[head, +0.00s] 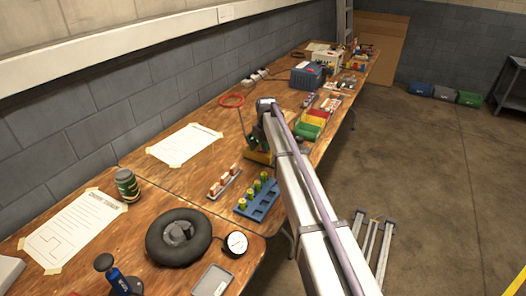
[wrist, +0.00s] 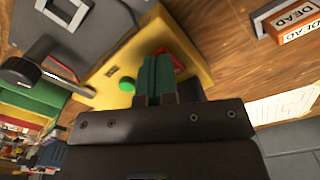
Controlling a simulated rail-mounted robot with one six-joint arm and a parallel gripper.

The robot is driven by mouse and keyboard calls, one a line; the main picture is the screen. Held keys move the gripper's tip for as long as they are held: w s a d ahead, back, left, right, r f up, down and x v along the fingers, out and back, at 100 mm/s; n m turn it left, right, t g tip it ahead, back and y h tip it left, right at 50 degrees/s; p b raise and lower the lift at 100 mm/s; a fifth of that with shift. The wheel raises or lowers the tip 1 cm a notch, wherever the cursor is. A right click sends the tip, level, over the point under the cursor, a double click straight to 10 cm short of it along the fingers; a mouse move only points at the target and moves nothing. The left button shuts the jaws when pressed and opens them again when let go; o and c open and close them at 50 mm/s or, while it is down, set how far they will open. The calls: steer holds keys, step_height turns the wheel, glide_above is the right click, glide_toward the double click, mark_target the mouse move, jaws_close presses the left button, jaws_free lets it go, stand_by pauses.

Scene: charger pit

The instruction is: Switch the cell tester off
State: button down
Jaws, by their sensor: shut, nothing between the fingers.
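The cell tester appears to be the unit with a yellow panel (wrist: 190,82) and a dark grey body in the wrist view. Its yellow part (head: 258,157) also shows in the head view, mostly hidden behind my arm. On the panel are a round green button (wrist: 127,84) and a red part (wrist: 177,60), partly hidden behind my fingers. My gripper (wrist: 158,62) is shut and empty, its green fingertips over the panel between the green button and the red part, close to the red. I cannot tell whether they touch it.
A black-knobbed lever (wrist: 30,70) sticks out beside the tester. An orange-and-white block marked DEAD (wrist: 298,28) lies nearby. Taped paper (head: 185,146) lies left.

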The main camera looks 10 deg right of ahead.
steer(key=shift+f+b, duration=0.3)
step_height(320, 180, up, 7)
steer(key=p, duration=0.7)
steer(key=shift+r, duration=0.15)
steer(key=s+r+m+p, duration=0.1)
steer(key=s+m+p, duration=0.1)
steer(key=s, duration=1.8)
steer(key=s+r+m+p, duration=0.2)
steer(key=s, duration=1.8)
steer(key=shift+s+r, duration=0.25)
steer(key=shift+s, duration=0.05)
